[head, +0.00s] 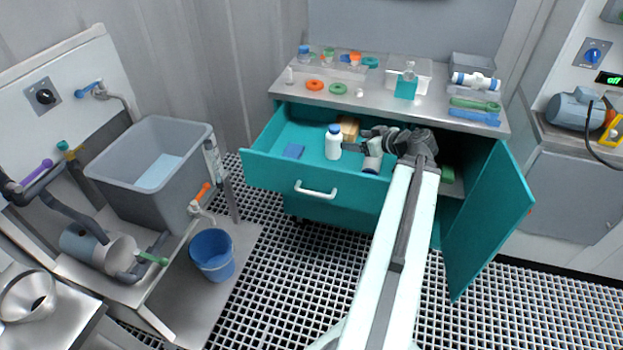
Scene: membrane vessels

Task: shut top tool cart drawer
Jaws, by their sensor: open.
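The teal tool cart's top drawer (268,174) stands pulled out below the steel worktop. Its front carries a white bar handle (316,189). My arm reaches in from the bottom of the head view, and my gripper (371,136) is over the right part of the open drawer. The gripper is open; its dark fingers are small, and I cannot tell whether they touch anything. In the drawer are a white bottle with a blue cap (333,146), a blue block (293,151), a tan block (349,126) and a white-and-dark cylinder (372,163). My arm hides the drawer's right end.
A teal cabinet door (490,222) hangs open at the cart's right. The worktop (440,108) holds rings, bottles and fittings. A blue bucket (212,254) and a grey tub (150,165) are at the left. The grated floor before the drawer is clear left of my arm.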

